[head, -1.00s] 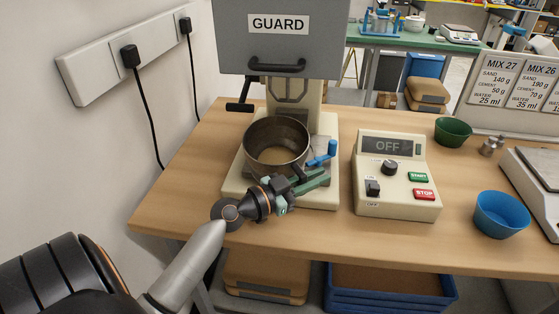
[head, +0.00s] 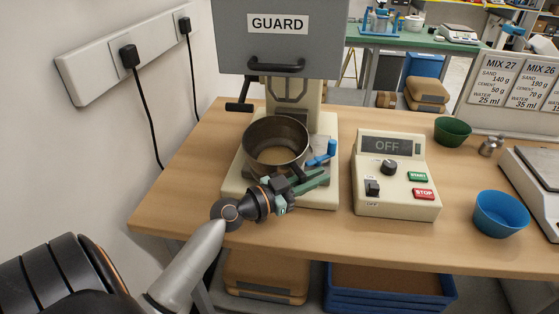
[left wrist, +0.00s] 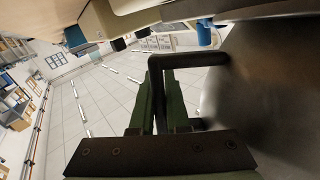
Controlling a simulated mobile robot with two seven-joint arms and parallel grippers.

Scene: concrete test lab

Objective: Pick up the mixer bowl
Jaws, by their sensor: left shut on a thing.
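The mixer bowl (head: 262,137) is a grey metal bowl with some pale material inside. It is upright at the mixer's cream base (head: 236,186), under the raised guard. In the left wrist view the bowl's curved wall (left wrist: 268,95) fills the right side, and its dark bar handle (left wrist: 190,60) runs between the green fingers. My left gripper (head: 308,181) is shut on this handle at the bowl's front right. The fingers hide part of the handle, and I cannot tell whether the bowl is clear of the base. My right gripper is not in view.
The guard (head: 280,50) hangs above the bowl. A blue lever (head: 325,155) is close at its right. A control box (head: 397,185) reading OFF stands further right, with a blue bowl (head: 501,215) and a green bowl (head: 452,132). The table's front left (head: 170,208) is bare.

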